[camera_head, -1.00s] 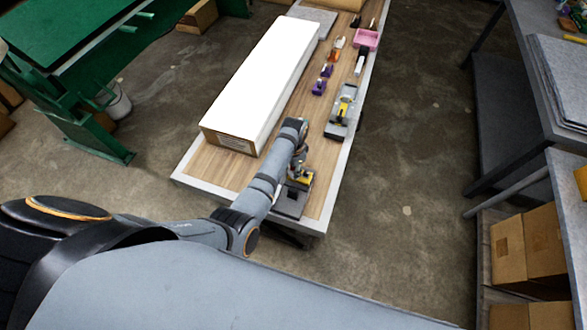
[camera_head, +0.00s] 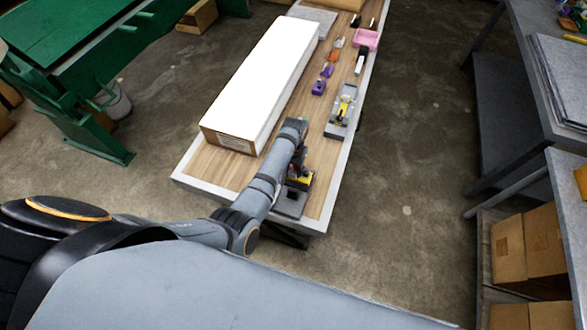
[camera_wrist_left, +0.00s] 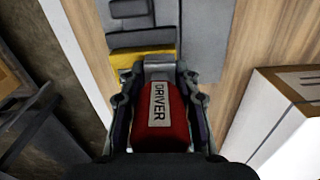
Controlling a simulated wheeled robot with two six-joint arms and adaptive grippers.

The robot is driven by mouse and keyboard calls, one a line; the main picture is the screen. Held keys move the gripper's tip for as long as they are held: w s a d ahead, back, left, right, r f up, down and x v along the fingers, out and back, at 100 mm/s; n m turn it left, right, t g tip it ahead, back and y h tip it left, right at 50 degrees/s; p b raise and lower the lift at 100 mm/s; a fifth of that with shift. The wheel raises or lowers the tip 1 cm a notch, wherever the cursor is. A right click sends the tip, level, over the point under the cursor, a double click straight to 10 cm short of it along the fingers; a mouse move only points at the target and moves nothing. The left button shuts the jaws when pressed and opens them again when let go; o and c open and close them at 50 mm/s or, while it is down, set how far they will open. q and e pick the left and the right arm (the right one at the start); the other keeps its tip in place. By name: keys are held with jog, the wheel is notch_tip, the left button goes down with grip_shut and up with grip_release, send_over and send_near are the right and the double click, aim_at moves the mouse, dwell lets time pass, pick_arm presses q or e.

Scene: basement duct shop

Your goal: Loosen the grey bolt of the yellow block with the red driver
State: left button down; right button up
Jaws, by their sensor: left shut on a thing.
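My left gripper (camera_head: 297,170) is over the near end of the wooden table. In the left wrist view, it (camera_wrist_left: 158,78) is shut on the red driver (camera_wrist_left: 180,130), whose label reads DRIVER. The yellow block (camera_head: 305,181) sits on a grey base (camera_head: 290,204) under the gripper. Its yellow edge (camera_wrist_left: 128,58) shows just beyond the driver in the left wrist view, with dark grey parts on it. The driver's tip and the grey bolt are hidden, so I cannot tell whether they touch. My right gripper is not in view.
A long white-topped box (camera_head: 262,80) lies along the table's left side. A second grey fixture with yellow parts (camera_head: 341,107) stands farther up. Several small tools and a pink tray (camera_head: 366,39) are beyond it. Bare wood (camera_head: 318,155) lies right of the gripper.

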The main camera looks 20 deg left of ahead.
pick_arm(q)
jog(key=shift+n, duration=1.2)
jog(key=shift+m, duration=0.8)
jog(key=shift+r, duration=2.55)
